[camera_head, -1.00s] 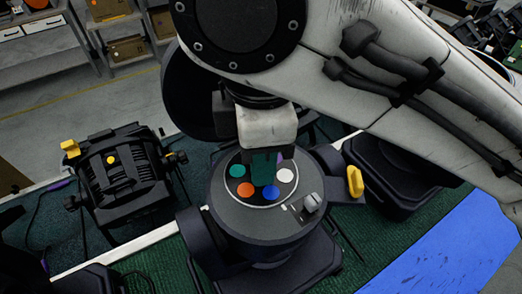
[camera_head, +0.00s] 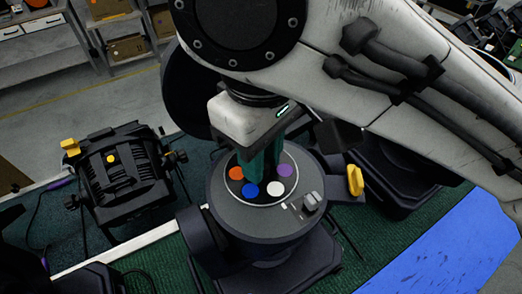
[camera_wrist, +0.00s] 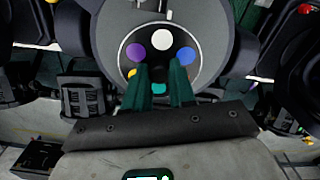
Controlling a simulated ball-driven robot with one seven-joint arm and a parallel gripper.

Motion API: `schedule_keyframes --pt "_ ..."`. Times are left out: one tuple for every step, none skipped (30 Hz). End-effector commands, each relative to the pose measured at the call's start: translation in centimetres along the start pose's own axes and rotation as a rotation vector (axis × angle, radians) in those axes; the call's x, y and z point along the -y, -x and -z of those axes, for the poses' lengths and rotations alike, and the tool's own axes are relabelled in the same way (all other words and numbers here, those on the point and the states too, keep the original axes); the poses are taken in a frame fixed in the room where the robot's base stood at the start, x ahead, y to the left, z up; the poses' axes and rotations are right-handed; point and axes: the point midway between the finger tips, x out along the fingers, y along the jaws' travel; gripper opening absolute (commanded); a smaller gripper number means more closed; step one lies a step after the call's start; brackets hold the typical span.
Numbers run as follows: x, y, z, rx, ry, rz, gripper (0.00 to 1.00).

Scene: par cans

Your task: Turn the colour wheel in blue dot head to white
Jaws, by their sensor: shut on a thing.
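The colour wheel (camera_head: 262,202) is on top of the central dark stage head (camera_head: 235,215). Its dots are orange (camera_head: 236,173), blue (camera_head: 250,189), white (camera_head: 275,188) and purple (camera_head: 285,170); the wrist view also shows a teal dot (camera_wrist: 158,88) between my fingers. The white dot is at the front of the wheel, toward the pale marks (camera_head: 290,207) and grey knob (camera_head: 311,202) on the housing. My gripper (camera_head: 262,172) points down with green fingers shut at the wheel's middle; the gripped part is hidden. I cannot make out a blue identifying dot on the housing.
A black lamp with a yellow dot (camera_head: 110,160) stands to the left. A yellow handle (camera_head: 355,180) sticks out right of the central head, and another dark head (camera_head: 400,185) is beyond it. A blue strip (camera_head: 450,245) lies at lower right.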

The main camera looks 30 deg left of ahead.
Motion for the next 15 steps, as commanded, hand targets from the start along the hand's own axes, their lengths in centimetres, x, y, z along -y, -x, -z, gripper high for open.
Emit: schedule_keyframes --pt "-0.11 0.09 -0.01 -0.001 -0.024 -0.003 0.0" --pt "-0.11 0.09 -0.01 -0.001 -0.035 -0.003 0.0" --pt "-0.11 0.09 -0.01 -0.001 -0.049 -0.003 0.0" --pt "-0.11 0.09 -0.01 -0.001 -0.059 -0.003 0.0" --pt "-0.11 0.09 -0.01 -0.001 -0.066 -0.003 0.0" --pt "-0.11 0.09 -0.01 -0.001 -0.076 -0.002 0.0" --pt "-0.11 0.09 -0.01 -0.001 -0.083 -0.002 0.0" --pt "-0.11 0.09 -0.01 -0.001 -0.087 -0.002 0.0" --pt "-0.11 0.09 -0.01 -0.001 -0.093 -0.002 0.0" --pt "-0.11 0.09 -0.01 -0.001 -0.096 -0.002 0.0" --pt "-0.11 0.09 -0.01 -0.001 -0.099 -0.002 0.0" --pt "-0.11 0.09 -0.01 -0.001 -0.101 -0.002 0.0" --pt "-0.11 0.09 -0.01 -0.001 -0.103 -0.002 0.0" --pt "-0.11 0.09 -0.01 -0.001 -0.104 -0.002 0.0" --pt "-0.11 0.09 -0.01 -0.001 -0.105 -0.002 0.0"
